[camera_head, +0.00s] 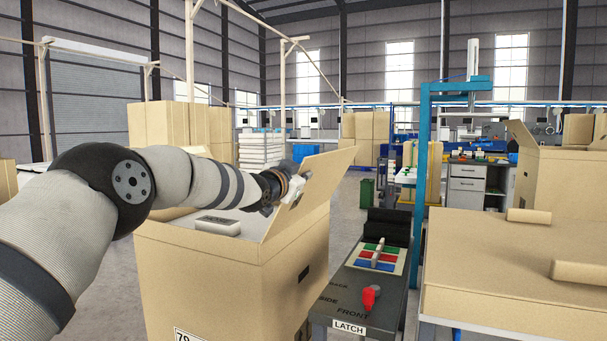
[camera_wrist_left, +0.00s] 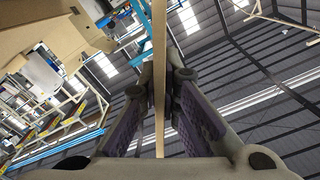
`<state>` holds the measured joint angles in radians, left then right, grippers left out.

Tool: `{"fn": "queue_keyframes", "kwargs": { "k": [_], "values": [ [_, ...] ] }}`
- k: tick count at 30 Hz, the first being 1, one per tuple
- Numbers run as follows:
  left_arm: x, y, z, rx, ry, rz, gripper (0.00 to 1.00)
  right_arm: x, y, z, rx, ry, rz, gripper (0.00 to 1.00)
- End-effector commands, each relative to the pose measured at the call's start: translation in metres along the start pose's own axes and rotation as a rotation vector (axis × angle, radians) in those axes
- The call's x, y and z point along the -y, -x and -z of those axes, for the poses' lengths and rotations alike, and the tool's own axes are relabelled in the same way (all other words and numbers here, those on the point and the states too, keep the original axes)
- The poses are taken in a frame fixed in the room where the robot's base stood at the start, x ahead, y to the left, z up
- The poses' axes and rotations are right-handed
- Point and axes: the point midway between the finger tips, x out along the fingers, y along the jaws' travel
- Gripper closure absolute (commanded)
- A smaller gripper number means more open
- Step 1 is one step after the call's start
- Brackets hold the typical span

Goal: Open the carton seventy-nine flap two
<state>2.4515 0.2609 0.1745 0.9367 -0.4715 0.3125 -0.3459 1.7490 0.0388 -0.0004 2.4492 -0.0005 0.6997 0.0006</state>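The carton marked 79 (camera_head: 235,285) stands in front of me, its top partly open. Its raised flap (camera_head: 325,172) slants up and outward on the right side. My left gripper (camera_head: 290,190) is at this flap's edge. In the left wrist view, the fingers (camera_wrist_left: 160,90) lie on both sides of the thin cardboard flap (camera_wrist_left: 160,35) and appear closed on it. A pale panel and a small light block (camera_head: 217,226) show at the carton's top. My right gripper is out of view.
A dark stand with a red knob and a LATCH label (camera_head: 349,327) stands close to the carton's right. Farther right is a large closed carton (camera_head: 500,255) with cardboard rolls. An open carton (camera_head: 565,185) stands behind it.

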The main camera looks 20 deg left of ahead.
Motion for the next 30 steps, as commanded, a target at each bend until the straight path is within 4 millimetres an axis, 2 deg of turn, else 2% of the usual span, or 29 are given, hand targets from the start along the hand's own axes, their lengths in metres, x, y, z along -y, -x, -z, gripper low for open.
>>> {"fn": "queue_keyframes", "kwargs": {
  "k": [7, 8, 9, 20, 23, 30],
  "values": [
    [0.0, 0.0, 0.0, 0.0, 0.0, 0.0, 1.0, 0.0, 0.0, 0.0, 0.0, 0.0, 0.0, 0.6],
    [0.0, 0.0, 0.0, 0.0, 0.0, 0.0, 0.89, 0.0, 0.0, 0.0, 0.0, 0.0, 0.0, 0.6],
    [0.0, 0.0, -0.001, 0.0, 0.0, 0.0, 0.87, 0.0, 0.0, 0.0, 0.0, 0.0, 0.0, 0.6],
    [-0.001, 0.004, 0.001, -0.002, 0.0, -0.002, 0.87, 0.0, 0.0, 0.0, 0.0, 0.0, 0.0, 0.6],
    [-0.001, 0.018, 0.002, -0.001, 0.001, -0.005, 0.87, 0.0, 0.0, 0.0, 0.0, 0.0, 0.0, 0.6],
    [0.001, 0.072, 0.001, -0.001, 0.001, 0.001, 0.87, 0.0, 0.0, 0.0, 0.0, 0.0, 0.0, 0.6]
  ]
}}
